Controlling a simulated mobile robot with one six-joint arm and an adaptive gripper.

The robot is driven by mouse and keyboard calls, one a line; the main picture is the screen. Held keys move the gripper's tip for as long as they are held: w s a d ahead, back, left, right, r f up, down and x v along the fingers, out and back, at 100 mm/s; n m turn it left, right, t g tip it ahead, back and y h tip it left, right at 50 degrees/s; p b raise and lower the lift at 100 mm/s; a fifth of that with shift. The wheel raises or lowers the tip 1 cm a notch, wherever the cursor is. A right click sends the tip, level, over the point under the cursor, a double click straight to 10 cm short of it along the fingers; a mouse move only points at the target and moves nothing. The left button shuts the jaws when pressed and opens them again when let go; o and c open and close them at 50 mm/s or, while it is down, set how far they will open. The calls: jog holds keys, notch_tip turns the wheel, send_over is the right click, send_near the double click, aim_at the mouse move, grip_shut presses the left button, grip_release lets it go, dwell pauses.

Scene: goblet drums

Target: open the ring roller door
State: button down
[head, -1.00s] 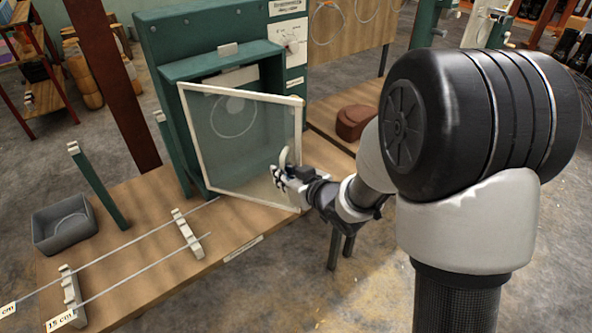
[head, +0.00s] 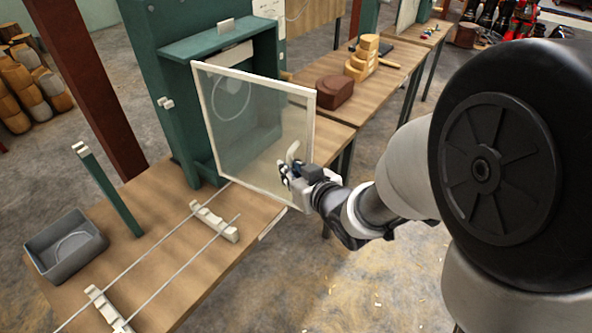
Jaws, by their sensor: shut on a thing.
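The ring roller door (head: 245,135) is a clear panel in a pale frame. It stands swung open, in front of a green cabinet (head: 185,85), with its left edge at the cabinet's opening and its right edge out toward me. A pale curved handle (head: 292,152) stands near the door's right edge. My gripper (head: 287,172) is shut on the handle, at the lower right of the door. The fingers partly hide the handle. Through the panel a pale ring (head: 231,100) shows inside the cabinet.
A wooden bench (head: 185,262) carries a grey tray (head: 66,245), a green post (head: 107,188) and thin rods on pale holders (head: 214,221). A brown block (head: 334,91) and stacked wooden pieces (head: 362,58) lie on benches behind. Open floor lies in front.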

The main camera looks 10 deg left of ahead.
jog(key=shift+a+r, duration=0.1)
jog(key=shift+r, duration=0.05)
jog(key=c, duration=1.9)
grip_release()
jog(key=shift+a, duration=0.1)
